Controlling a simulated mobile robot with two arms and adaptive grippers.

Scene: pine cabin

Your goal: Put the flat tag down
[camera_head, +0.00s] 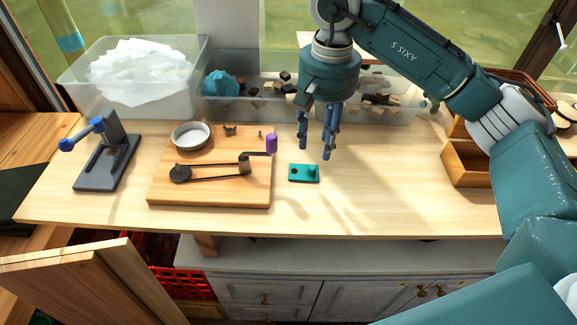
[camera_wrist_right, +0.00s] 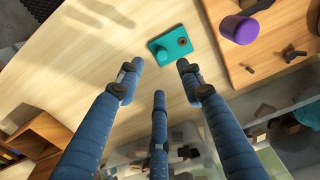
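A flat teal tag-like piece (camera_head: 304,173) with a dark hole and a raised round knob lies on the bare tabletop, right of the wooden board. It also shows in the right wrist view (camera_wrist_right: 170,46), past the fingertips. I cannot tell for sure that it is the flat tag, and no other tag shows. My right gripper (camera_head: 319,144) hangs above the table, over and behind the teal piece, apart from it. Its blue fingers are spread with nothing between them, as the right wrist view (camera_wrist_right: 158,80) shows. My left gripper is not in view.
The wooden board (camera_head: 215,190) carries a crank mechanism, a purple knob (camera_head: 271,144) and a round dish (camera_head: 190,135). A grey lever press (camera_head: 105,160) stands left. Clear bins line the back; a wooden box (camera_head: 470,165) stands right. The table right of the teal piece is clear.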

